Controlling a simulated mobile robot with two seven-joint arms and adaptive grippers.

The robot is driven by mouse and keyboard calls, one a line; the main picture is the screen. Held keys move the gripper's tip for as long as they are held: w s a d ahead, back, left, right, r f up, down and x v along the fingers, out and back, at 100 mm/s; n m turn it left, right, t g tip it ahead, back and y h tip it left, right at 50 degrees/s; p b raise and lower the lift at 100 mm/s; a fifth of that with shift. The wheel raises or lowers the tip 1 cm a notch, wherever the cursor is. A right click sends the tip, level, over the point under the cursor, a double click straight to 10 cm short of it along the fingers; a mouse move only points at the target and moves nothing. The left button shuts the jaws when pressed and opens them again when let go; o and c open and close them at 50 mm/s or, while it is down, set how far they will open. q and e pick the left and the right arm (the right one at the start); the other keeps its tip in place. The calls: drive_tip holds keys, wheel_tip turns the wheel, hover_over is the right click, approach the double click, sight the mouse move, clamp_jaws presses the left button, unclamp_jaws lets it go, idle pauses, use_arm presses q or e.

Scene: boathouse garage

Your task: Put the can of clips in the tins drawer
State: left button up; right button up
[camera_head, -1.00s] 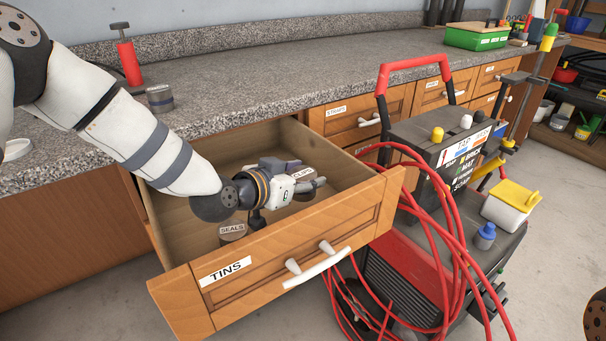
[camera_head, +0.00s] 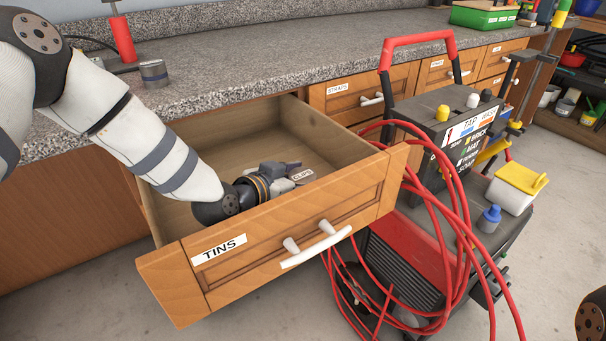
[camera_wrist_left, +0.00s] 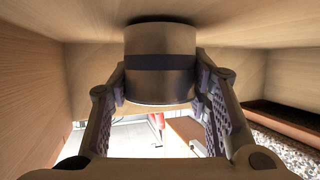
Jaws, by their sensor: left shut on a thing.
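The tins drawer (camera_head: 222,276) stands pulled open, with a TINS label on its front. The can of clips (camera_head: 303,175) is inside it, its CLIPS label facing up. My left gripper (camera_head: 292,171) reaches down into the drawer and is shut on this can. In the left wrist view, which looks upside down, the metal can with a dark band (camera_wrist_left: 160,62) sits between both fingers. Its base is at or very close to the drawer floor, with a dark shadow there; I cannot tell if it touches. My right gripper is not in view.
A dark cart (camera_head: 440,135) with looped red hose (camera_head: 445,225) stands close by the drawer's right end. A green box (camera_head: 484,15) is farther back.

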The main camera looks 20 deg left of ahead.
use_arm(q)
drive_tip(key=shift+f, duration=0.2)
idle(0.4)
drive_tip(key=o, duration=1.4)
drive_tip(key=shift+c, duration=0.2)
wheel_tip(320, 180, up, 10)
clamp_jaws()
idle(0.4)
